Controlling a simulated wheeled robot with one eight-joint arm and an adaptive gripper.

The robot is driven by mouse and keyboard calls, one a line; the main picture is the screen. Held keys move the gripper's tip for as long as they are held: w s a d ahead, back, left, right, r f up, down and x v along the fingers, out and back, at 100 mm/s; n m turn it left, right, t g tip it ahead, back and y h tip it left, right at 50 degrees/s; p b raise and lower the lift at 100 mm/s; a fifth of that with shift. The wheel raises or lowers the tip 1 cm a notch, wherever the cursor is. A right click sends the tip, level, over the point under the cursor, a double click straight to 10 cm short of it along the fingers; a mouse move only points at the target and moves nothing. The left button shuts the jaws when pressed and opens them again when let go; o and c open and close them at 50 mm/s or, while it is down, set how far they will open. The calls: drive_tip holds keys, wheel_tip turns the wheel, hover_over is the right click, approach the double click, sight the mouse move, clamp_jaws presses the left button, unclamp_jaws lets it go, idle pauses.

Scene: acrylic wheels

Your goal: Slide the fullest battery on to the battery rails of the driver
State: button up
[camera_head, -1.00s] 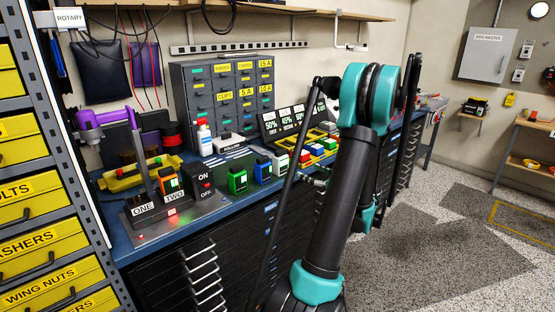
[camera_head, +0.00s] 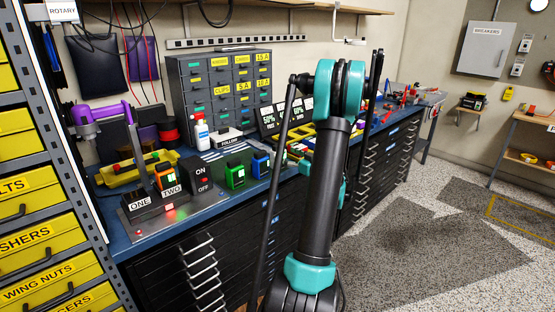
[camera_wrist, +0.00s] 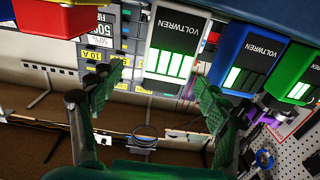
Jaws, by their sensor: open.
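In the wrist view, a white battery (camera_wrist: 178,45) marked VOLTWREN shows a wide row of lit green bars. A blue battery (camera_wrist: 245,55) and a green battery (camera_wrist: 295,75) stand to its right, with fewer lit bars visible. My gripper (camera_wrist: 158,100) is open and empty, its fingers spread either side of the white battery's near end; contact cannot be told. In the head view, the green battery (camera_head: 235,175) and blue battery (camera_head: 260,165) stand on the bench; my arm hides my gripper. A purple tool (camera_head: 103,113), seemingly the driver, stands at the left; its rails are unclear.
An orange battery (camera_head: 165,176) sits at slot TWO beside an ON/OFF box (camera_head: 201,179). A yellow tray (camera_head: 138,168), a glue bottle (camera_head: 201,132) and a drawer cabinet (camera_head: 225,90) are on the bench (camera_head: 190,222). Yellow drawers (camera_head: 45,270) border the left.

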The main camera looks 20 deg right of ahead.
drive_tip(key=x, duration=0.4)
drive_tip(key=shift+w+a+r, duration=0.2)
drive_tip(key=shift+w+a, duration=0.1)
drive_tip(key=shift+a, duration=0.15)
drive_tip(key=c, duration=1.7)
drive_tip(key=shift+r, duration=0.1)
